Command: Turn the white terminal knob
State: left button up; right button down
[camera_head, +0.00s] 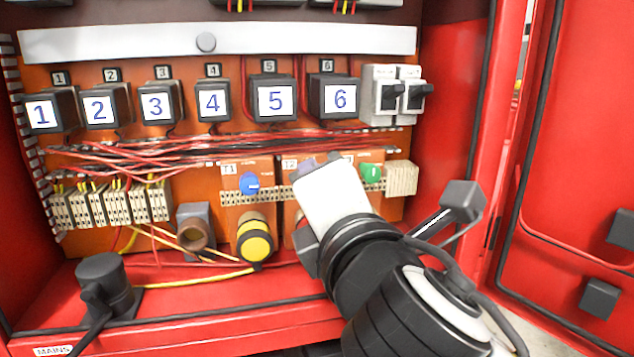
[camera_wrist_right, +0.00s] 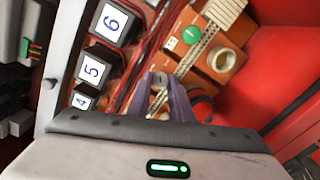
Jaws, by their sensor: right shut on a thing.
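My right gripper (camera_head: 316,166) reaches into the red cabinet at the middle terminal block, between the blue knob (camera_head: 249,184) and the green knob (camera_head: 372,173). In the right wrist view its two purple-grey fingers (camera_wrist_right: 168,92) are shut on a small pale knob (camera_wrist_right: 159,81), which I take to be the white terminal knob. In the head view my gripper hides this knob. The green knob also shows in the right wrist view (camera_wrist_right: 192,34). My left gripper is in neither view.
Numbered black relays (camera_head: 275,99) and a tangle of red wires (camera_head: 180,148) lie above the knobs. A yellow cylinder (camera_head: 257,240) stands out below the blue knob. A black mains switch (camera_head: 104,280) is at lower left. The red cabinet door (camera_head: 580,120) is open on the right.

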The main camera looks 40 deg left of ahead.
jog(key=m+p, duration=0.1)
jog(key=m, duration=0.5)
jog(key=shift+m, duration=0.3)
dwell(0.4)
jog(key=c, duration=1.6)
grip_release()
jog(key=b+v, duration=0.1)
jog(key=v, duration=0.9)
jog(key=shift+d, duration=0.25)
jog(key=shift+f, duration=0.1)
